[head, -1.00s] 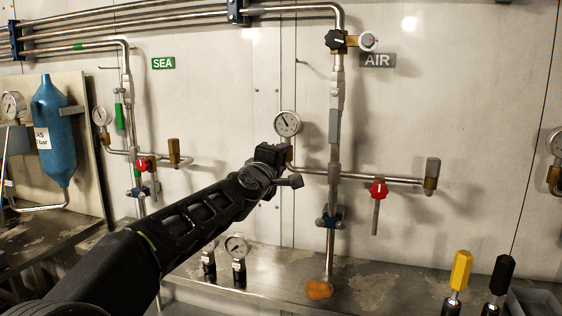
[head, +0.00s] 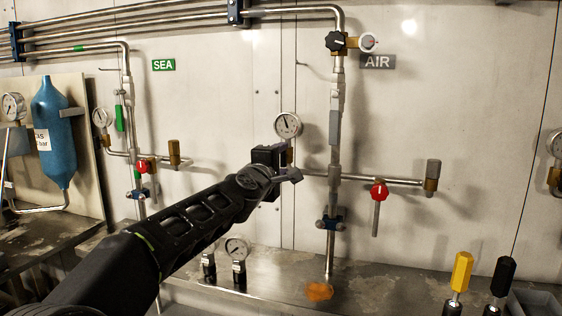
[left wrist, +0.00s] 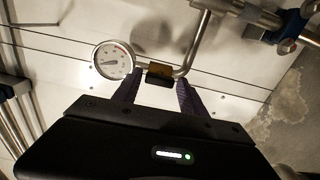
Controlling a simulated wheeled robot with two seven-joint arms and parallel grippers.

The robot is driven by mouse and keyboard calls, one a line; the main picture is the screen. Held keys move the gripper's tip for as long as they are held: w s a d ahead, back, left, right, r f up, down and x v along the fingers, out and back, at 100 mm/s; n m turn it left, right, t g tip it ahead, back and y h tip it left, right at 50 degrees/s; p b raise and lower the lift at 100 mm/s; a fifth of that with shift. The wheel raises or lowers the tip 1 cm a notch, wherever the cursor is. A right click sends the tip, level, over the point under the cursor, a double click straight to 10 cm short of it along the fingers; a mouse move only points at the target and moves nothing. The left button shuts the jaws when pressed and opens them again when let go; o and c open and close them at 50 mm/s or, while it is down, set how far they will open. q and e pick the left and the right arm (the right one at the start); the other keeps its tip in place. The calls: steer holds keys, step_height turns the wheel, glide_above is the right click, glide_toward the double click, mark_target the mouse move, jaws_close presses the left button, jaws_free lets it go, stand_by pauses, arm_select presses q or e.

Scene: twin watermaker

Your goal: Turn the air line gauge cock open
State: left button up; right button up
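The AIR line gauge (head: 288,125) is a round white dial on the wall, left of the vertical AIR pipe (head: 337,100). It also shows in the left wrist view (left wrist: 113,60). Beside it there is the gauge cock (left wrist: 158,72), a brass body with a dark handle on the bent pipe. My left gripper (head: 280,160) is just below the gauge in the head view and hides most of the cock. In the left wrist view its two fingers (left wrist: 159,92) are apart, one on each side of the cock's handle. I cannot tell whether they touch it. My right gripper is out of view.
A red-handled valve (head: 379,190) is on the branch to the right. The SEA line (head: 128,100) with its own gauge stands left. Two loose gauges (head: 237,249) stand on the metal bench (head: 365,285). Yellow (head: 461,271) and black handles stand at front right.

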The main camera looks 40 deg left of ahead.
arm_select(q)
steer(key=shift+o, duration=0.9)
steer(key=shift+s, duration=0.1)
steer(key=v, duration=0.7)
steer(key=shift+s+d, duration=0.15)
steer(key=shift+s, duration=0.15)
